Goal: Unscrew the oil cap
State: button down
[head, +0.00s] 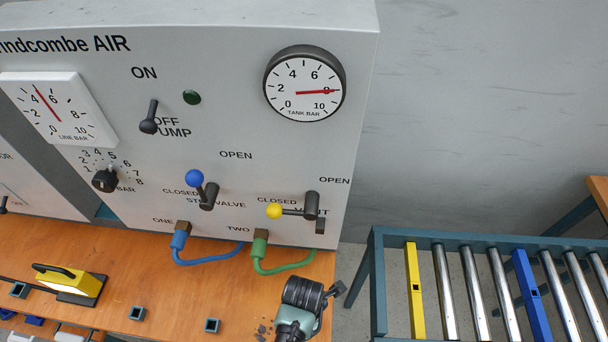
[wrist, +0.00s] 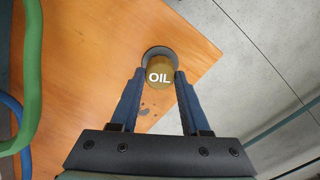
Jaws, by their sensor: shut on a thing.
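The oil cap (wrist: 159,75) is a round yellow-brown cap marked "OIL" in white. It shows in the wrist view, just above the middle. A dark grey round rim (wrist: 158,50) shows around its far side. My gripper (wrist: 159,78) has its two blue-grey fingers on either side of the cap, shut on it. The cap's underside is hidden, so I cannot tell whether it is still seated. I cannot make out the cap in the head view.
The orange worktop (head: 130,270) ends near the cap. Blue (head: 205,260) and green (head: 283,270) hoses loop below the upright panel (head: 240,130). Dark specks (wrist: 150,106) lie near the cap. A roller conveyor (head: 375,270) stands at right. A yellow-and-black block (head: 70,284) sits at left.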

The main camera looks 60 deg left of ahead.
jog(key=n+p, duration=0.1)
jog(key=n, duration=0.2)
jog(key=shift+r, duration=0.1)
jog(key=shift+n+p, duration=0.45)
jog(key=shift+n, duration=1.05)
jog(key=shift+c, duration=1.5)
grip_release()
notch_tip(320, 180, up, 9)
jog(key=p, duration=0.9)
